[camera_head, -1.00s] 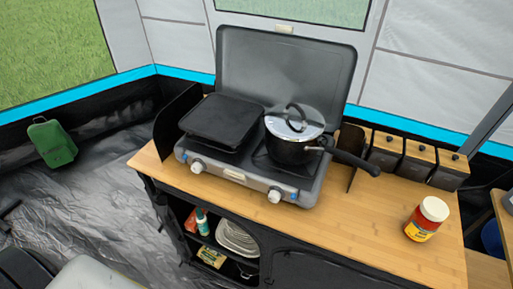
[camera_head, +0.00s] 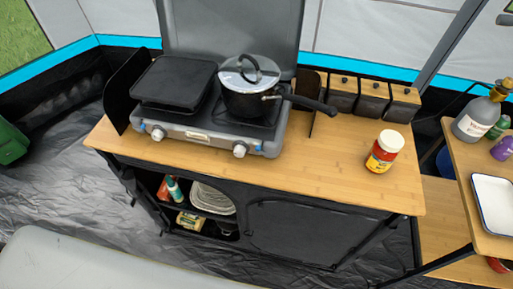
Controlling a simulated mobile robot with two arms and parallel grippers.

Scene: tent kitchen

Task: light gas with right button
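The grey gas stove (camera_head: 200,141) stands on the wooden top of a black kitchen stand, its lid raised behind it. On its front panel are a left knob (camera_head: 158,134) and a right knob (camera_head: 240,149). A small blue button (camera_head: 257,148) sits just right of the right knob, and another blue button (camera_head: 143,127) left of the left knob. A black griddle plate (camera_head: 174,82) covers the left burner. A black pot (camera_head: 249,103) with a glass lid stands on the right burner. No flame is visible. Neither gripper is in view.
The pot's handle (camera_head: 312,104) sticks out right. A red-and-yellow jar (camera_head: 383,153) stands on the bare wooden top (camera_head: 320,155). Storage boxes (camera_head: 373,99) line the back. At far right, a side table (camera_head: 470,160) holds a bottle (camera_head: 477,118) and a white tray (camera_head: 492,203).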

